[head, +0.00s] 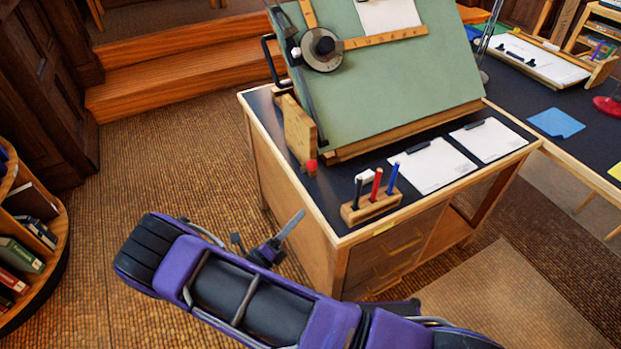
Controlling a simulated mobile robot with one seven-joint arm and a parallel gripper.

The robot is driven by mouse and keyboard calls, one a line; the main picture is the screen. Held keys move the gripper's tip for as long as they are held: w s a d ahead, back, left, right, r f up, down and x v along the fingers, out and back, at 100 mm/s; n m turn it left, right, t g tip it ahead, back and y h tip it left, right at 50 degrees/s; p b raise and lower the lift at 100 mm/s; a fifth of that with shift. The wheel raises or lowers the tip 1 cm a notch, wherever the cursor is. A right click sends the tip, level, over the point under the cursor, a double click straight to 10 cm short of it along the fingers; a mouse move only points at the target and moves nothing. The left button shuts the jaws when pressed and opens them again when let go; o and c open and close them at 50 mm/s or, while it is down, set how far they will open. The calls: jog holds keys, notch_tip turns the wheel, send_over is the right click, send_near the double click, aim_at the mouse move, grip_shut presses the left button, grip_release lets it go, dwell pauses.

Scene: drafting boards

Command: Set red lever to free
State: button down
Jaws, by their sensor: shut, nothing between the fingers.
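The tilted green drafting board (400,95) stands on a desk with a dark top. A small red knob (311,167), which looks like the end of the red lever, sits at the foot of a wooden side plate (297,128) by the board's lower left corner. The lever's shaft and any markings are too small or hidden to read. My gripper (297,217) is shut and empty, beside the desk's left side, below and left of the red knob and apart from it.
A wooden pen holder (372,207) with several pens stands at the desk's front corner, near the red knob. Two clipboards (433,166) (492,140) lie to its right. A bookshelf (35,240) stands at far left. Carpet between it and the desk is clear.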

aim_at(308, 166)
jog(key=p+x, duration=0.1)
jog(key=x, duration=0.8)
jog(key=shift+w+d, duration=0.15)
jog(key=shift+d, duration=0.1)
jog(key=shift+w+a+r, duration=0.4)
jog(key=shift+w, duration=0.2)
jog(key=shift+w+a+r, duration=0.35)
jog(key=shift+w+a, duration=0.05)
jog(key=shift+w, duration=0.2)
jog(key=shift+w+a+r, duration=0.2)
jog(key=shift+w+a, duration=0.05)
jog(key=shift+w, duration=0.05)
